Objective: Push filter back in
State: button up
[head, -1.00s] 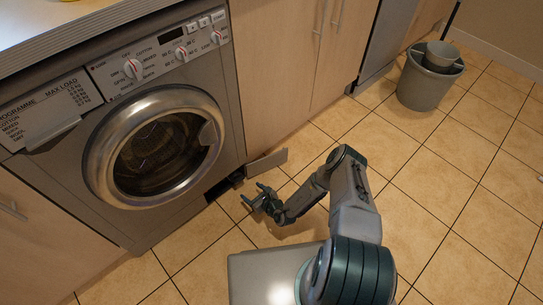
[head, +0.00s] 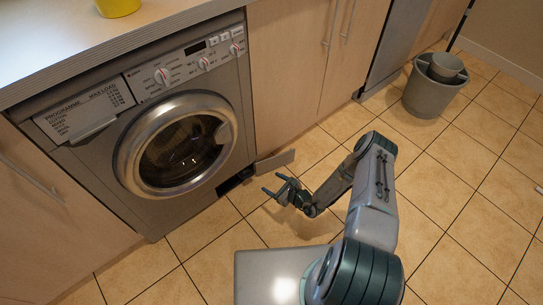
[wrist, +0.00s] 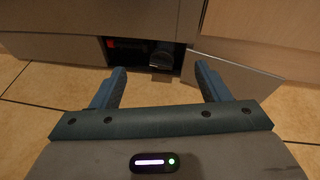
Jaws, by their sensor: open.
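The washing machine (head: 205,55) stands under the counter with its round door shut. Its small filter flap (head: 274,165) hangs open at the bottom right and also shows in the wrist view (wrist: 232,75). In the wrist view the dark filter recess (wrist: 122,51) is open, with a dark round filter (wrist: 163,55) in its right part and a small red part at its left. How far the filter sticks out I cannot tell. My gripper (head: 273,184) is open and empty, low over the floor in front of the recess. Its two fingers (wrist: 158,82) point toward the opening.
The open flap stands close to the right finger in the wrist view. A grey bucket (head: 433,89) stands on the tiles at the far right. Cabinet doors (head: 305,70) are right of the machine. The tiled floor (head: 455,190) is clear around me.

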notch_tip(320, 180, up, 14)
jog(key=w+n+g+y+p, duration=0.2)
jog(key=w+n+p, duration=0.1)
jog(key=n, duration=0.2)
jog(key=shift+a+r+g+y+p, duration=0.2)
jog(key=shift+a+g+y+p, duration=0.15)
jog(key=shift+a, duration=0.1)
